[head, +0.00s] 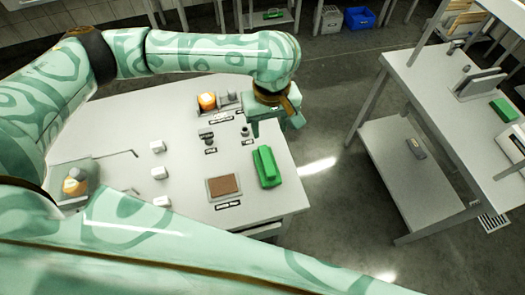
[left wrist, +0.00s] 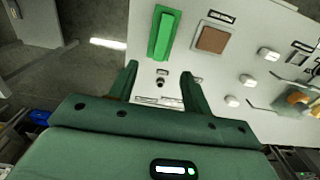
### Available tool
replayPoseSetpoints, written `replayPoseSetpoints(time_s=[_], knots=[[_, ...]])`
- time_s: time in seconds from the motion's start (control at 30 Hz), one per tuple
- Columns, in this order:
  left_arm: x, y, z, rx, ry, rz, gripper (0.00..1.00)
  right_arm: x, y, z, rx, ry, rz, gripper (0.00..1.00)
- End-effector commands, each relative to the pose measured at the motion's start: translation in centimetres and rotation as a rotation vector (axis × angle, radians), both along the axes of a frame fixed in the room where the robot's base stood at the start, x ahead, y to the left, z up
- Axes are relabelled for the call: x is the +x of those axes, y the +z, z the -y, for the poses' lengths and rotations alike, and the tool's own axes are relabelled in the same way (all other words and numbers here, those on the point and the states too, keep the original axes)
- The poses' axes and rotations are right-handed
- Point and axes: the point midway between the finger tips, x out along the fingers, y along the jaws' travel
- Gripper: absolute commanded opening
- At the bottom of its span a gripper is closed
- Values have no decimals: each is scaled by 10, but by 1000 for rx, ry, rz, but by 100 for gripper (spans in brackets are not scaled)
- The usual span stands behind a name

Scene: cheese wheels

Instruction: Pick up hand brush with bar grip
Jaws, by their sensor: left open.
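The hand brush with bar grip appears to be the long green item (head: 266,167) lying near the right edge of the white table. In the left wrist view the same green brush (left wrist: 163,32) lies beyond the fingertips, slightly left of centre. My left gripper (head: 276,126) is open and empty, over the far right part of the table, on the far side of the brush. Its two fingers (left wrist: 159,70) show apart in the left wrist view, with no contact on the brush. My right gripper is not in view.
A brown pad in a grey tray (head: 208,195) lies left of the brush. Small dark items (head: 207,138), an orange item (head: 208,101) and white blocks (head: 160,172) are also on the table (head: 262,218). Open floor separates it from the right-hand table (head: 405,70).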

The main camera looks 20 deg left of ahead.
Motion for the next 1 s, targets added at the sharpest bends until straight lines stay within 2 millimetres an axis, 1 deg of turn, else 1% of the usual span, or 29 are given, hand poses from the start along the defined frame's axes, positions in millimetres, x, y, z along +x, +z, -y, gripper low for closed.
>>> replayPoseSetpoints(time_s=[0.03,0.07,0.2,0.33,0.43,0.67,0.9,1.0], knots=[[-2,-13,0,1,0,-7,49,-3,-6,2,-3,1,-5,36],[-2,-19,0,1,0,-7,49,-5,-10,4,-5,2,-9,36],[-2,-58,0,-1,1,-8,49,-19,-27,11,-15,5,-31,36],[-2,-87,0,0,0,-7,49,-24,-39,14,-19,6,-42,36],[-1,-100,0,-1,0,-4,49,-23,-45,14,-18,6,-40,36],[-2,-114,-1,-1,-1,-3,49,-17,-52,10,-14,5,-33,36],[-4,-155,-4,0,-1,-6,49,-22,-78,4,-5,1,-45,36],[-4,-161,-4,0,-1,-2,49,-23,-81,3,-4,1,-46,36]])
